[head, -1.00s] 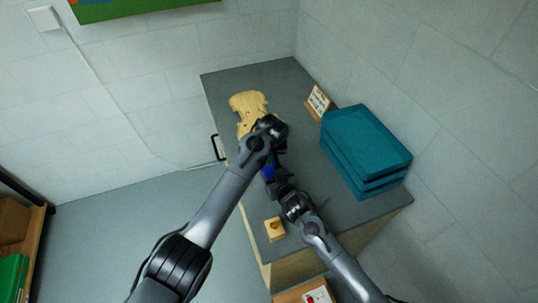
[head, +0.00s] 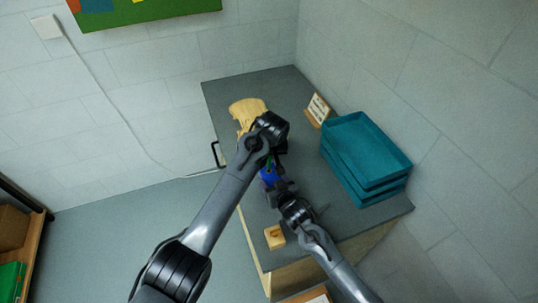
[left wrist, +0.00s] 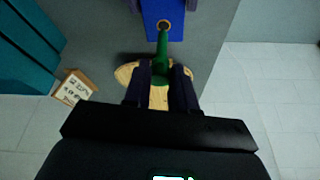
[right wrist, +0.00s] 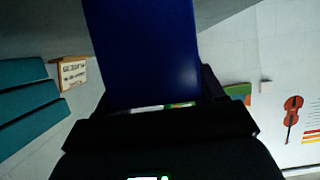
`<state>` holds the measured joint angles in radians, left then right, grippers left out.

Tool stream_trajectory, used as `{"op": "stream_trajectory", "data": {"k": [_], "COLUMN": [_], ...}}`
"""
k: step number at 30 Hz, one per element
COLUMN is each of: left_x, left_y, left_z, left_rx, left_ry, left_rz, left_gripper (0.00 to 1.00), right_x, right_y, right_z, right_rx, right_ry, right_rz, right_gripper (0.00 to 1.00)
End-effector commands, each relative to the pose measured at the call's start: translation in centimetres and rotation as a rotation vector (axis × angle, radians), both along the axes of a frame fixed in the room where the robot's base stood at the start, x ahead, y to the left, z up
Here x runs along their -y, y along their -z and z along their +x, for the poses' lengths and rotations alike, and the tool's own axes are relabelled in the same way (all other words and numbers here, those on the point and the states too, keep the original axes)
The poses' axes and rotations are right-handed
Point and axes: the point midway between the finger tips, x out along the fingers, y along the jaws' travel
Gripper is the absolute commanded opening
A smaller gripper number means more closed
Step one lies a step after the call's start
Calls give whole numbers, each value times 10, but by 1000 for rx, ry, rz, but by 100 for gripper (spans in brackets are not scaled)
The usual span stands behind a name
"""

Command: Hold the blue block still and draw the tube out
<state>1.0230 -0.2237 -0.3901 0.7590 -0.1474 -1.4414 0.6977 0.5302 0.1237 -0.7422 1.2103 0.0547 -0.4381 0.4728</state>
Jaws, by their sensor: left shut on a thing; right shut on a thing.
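The blue block (head: 269,174) is held above the bench. My right gripper (head: 279,187) is shut on it; in the right wrist view the block (right wrist: 145,50) fills the space between the fingers. In the left wrist view the block (left wrist: 160,10) shows a round hole with an orange-brown rim. The green tube (left wrist: 162,50) runs from this hole to my left gripper (left wrist: 160,75), which is shut on it. The tube's block end is at the hole; how deep it sits I cannot tell. In the head view my left gripper is mostly hidden by its own wrist.
A pale wooden violin body (head: 247,108) lies on the grey bench (head: 290,90), partly behind my left wrist. Stacked teal trays (head: 365,150) and a small sign (head: 318,109) stand at right. A small wooden block (head: 275,237) sits near the front edge.

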Motion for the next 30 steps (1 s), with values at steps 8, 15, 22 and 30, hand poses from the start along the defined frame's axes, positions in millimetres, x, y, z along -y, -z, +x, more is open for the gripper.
{"op": "stream_trajectory", "data": {"k": [8, 15, 22, 30], "left_x": [0, 0, 1, 1], "left_y": [-1, -7, -25, -46], "left_z": [0, 0, 0, 0], "left_rx": [1, 2, 3, 3], "left_ry": [0, 0, 1, 1], "left_rz": [0, -1, -1, -1], "left_gripper": [0, 0, 0, 0], "right_x": [1, 1, 1, 1], "right_y": [1, 1, 1, 1], "right_z": [0, 0, 0, 0], "right_rx": [-1, -1, -1, -1], "right_ry": [1, 1, 1, 1], "right_rz": [-1, -1, -1, -1], "right_gripper": [34, 34, 34, 34]}}
